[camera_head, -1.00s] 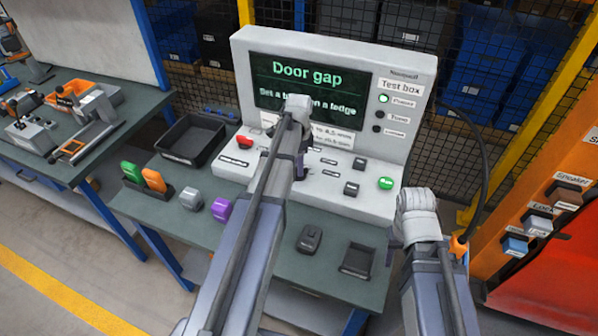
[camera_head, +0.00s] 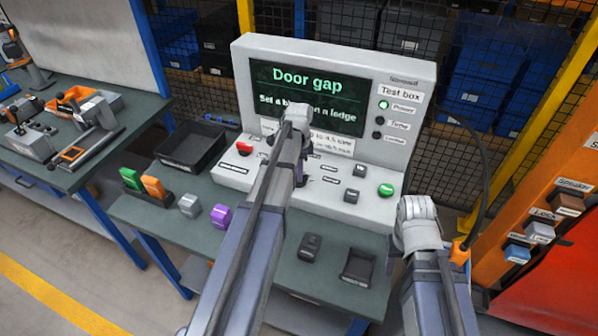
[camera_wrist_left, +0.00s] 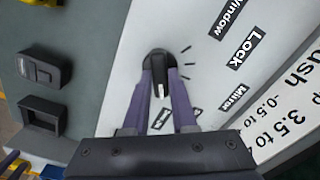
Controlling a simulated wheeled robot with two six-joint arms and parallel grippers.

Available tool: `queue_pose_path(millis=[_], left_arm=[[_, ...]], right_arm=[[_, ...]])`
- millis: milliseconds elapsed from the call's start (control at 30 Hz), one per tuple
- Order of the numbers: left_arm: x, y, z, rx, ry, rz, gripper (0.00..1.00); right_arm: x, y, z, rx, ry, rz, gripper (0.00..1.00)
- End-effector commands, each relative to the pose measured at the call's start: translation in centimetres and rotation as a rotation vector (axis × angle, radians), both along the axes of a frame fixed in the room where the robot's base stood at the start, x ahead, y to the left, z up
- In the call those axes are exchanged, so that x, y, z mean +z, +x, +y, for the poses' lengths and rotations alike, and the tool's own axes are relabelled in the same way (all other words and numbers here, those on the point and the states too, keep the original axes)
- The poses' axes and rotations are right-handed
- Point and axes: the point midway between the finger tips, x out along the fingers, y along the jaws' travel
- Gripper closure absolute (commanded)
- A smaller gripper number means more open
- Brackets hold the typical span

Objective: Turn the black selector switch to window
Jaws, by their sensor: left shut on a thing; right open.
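The black selector switch (camera_wrist_left: 158,62) is a round knob with a white pointer mark on the test box panel, seen in the left wrist view. Its pointer faces down the picture, toward a label partly hidden by my fingers. The Window (camera_wrist_left: 229,16), Lock (camera_wrist_left: 240,50) and Mirror (camera_wrist_left: 229,95) labels lie to its right. My left gripper (camera_wrist_left: 160,78) is shut on the knob, a finger on each side. In the head view my left gripper (camera_head: 301,178) is at the panel and my arm hides the knob. My right gripper (camera_head: 394,250) is open, mostly hidden behind its wrist.
The test box (camera_head: 404,150) screen reads "Door gap". A red button (camera_head: 244,147) and a green button (camera_head: 386,190) are on its panel. A black tray (camera_head: 192,146), coloured blocks and a dark device (camera_head: 310,246) are on the table. An orange rack (camera_head: 540,205) stands at right.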

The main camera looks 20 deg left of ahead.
Motion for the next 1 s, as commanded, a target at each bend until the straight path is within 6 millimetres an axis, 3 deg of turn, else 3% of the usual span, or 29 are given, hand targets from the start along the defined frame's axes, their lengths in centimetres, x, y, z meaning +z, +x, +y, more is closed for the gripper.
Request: queue_pose_path(millis=[467,1000], left_arm=[[0.00,-0.01,-0.01,0.068,0.000,0.000,1.00],[-0.01,-0.01,0.01,0.533,0.000,0.000,1.00]], right_arm=[[0.00,0.00,0.00,0.000,0.000,0.000,0.50],[-0.01,0.00,0.00,0.000,0.000,0.000,0.50]])
